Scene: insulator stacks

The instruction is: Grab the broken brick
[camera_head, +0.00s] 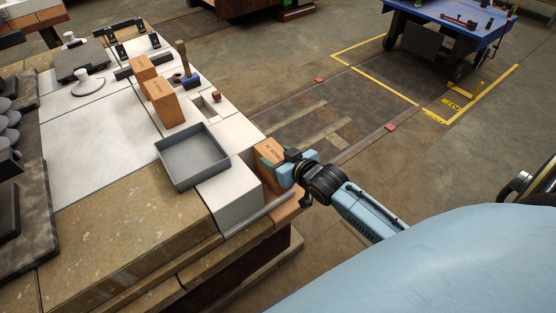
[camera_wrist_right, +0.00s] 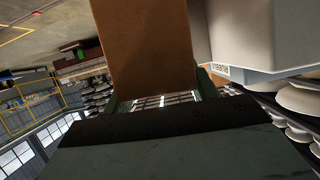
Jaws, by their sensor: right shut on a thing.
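An orange-brown brick (camera_head: 267,153) is at the right edge of the workbench, beside a white block. My right gripper (camera_head: 272,158) is shut on this brick from its right side. In the right wrist view the brick (camera_wrist_right: 145,45) fills the upper middle, between the two fingers of the gripper (camera_wrist_right: 160,98). The gripper hides part of the brick, and I cannot tell if it is broken. Two other orange bricks, a nearer one (camera_head: 163,101) and a farther one (camera_head: 142,68), stand on the bench. My left gripper is not in view.
A grey tray (camera_head: 193,157) sits on the bench left of the held brick, next to a white block (camera_head: 232,192). A wooden-handled tool (camera_head: 184,65) stands behind the bricks. A blue table (camera_head: 450,22) stands at the back right.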

